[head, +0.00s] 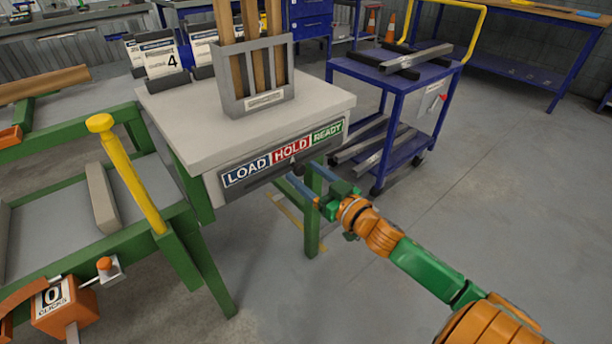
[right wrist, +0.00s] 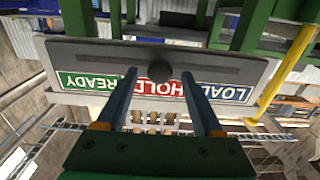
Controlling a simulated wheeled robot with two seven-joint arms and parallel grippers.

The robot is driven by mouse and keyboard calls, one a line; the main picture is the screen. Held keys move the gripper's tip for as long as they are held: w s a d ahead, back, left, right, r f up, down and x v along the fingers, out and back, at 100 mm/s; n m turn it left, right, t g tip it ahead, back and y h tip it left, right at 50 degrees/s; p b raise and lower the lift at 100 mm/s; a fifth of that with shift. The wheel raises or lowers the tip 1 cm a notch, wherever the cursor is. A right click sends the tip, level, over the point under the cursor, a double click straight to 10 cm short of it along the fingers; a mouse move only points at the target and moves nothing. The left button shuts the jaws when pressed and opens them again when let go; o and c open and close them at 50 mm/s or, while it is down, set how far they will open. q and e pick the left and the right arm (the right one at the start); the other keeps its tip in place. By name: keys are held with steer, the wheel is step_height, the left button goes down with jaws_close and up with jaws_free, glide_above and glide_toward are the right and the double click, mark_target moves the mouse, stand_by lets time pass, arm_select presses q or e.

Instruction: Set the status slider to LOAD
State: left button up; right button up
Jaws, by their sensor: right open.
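The status slider's panel (head: 283,160) is on the front edge of the pale table, with blue LOAD, red HOLD and green READY labels. Its dark round knob (head: 298,170) stands at HOLD. In the right wrist view, where the labels appear upside down, the knob (right wrist: 160,71) sits in the slot over HOLD. My right gripper (head: 300,174) is open in front of the panel. Its two blue fingers (right wrist: 165,82) lie on either side of the knob in that view, with clear space between; contact cannot be told. My left gripper is not in view.
A green frame with a yellow lever (head: 130,175) is at left. A blue cart (head: 390,90) stands behind right. The floor at right is clear.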

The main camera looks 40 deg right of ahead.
steer(key=shift+w, duration=0.15)
jaws_close()
stand_by(1.4)
